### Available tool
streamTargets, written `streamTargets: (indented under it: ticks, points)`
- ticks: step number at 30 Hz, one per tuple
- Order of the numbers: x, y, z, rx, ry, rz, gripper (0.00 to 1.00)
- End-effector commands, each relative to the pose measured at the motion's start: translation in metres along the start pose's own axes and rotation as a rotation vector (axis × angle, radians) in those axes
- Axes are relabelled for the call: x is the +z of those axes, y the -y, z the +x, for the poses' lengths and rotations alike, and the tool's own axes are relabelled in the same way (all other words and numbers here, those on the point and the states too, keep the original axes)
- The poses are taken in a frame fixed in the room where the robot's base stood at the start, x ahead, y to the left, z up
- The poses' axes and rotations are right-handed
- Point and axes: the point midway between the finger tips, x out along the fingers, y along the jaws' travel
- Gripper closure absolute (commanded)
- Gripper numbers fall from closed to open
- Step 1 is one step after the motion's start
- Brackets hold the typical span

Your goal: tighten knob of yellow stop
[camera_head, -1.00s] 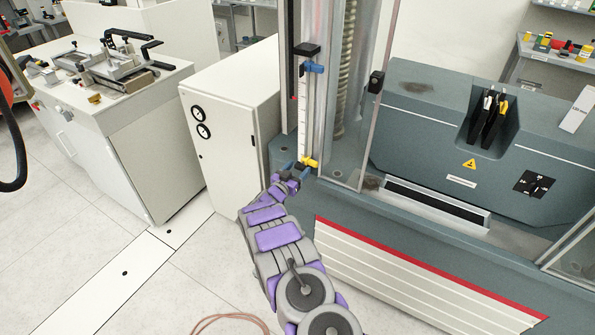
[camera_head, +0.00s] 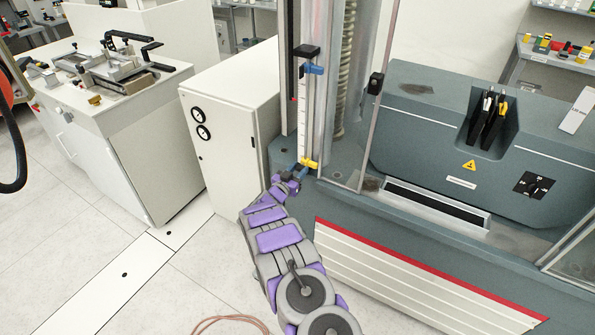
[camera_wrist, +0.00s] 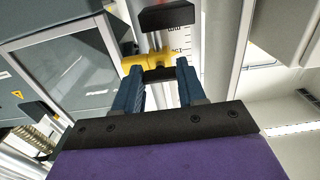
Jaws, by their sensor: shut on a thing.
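The yellow stop (camera_head: 309,163) sits low on the white graduated scale (camera_head: 303,130) at the front left of the testing machine. It also shows in the wrist view (camera_wrist: 133,63), beside the fingertips. My gripper (camera_head: 297,173) is at the stop, coming from below and in front. In the wrist view my gripper (camera_wrist: 157,75) has its two blue fingers on either side of a dark knob (camera_wrist: 160,74) on the stop, shut on it. The fingers partly hide the knob, and its turn angle cannot be read.
A blue stop (camera_head: 314,69) sits higher on the same scale. A clear door panel (camera_head: 352,120) stands to its right. A white cabinet (camera_head: 232,125) stands close on the left. The floor at the left (camera_head: 60,230) is clear.

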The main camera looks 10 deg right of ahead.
Motion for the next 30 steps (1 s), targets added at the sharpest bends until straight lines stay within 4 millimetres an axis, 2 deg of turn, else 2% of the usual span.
streamTargets:
  ticks: [7,14,30]
  points:
    - [-0.0011,0.002,-0.0006,-0.004,-0.002,0.035,0.9]
    - [-0.0017,0.0024,-0.0004,-0.004,-0.003,0.16,0.9]
    - [-0.0014,0.0025,-0.0008,-0.005,-0.002,0.66,0.9]
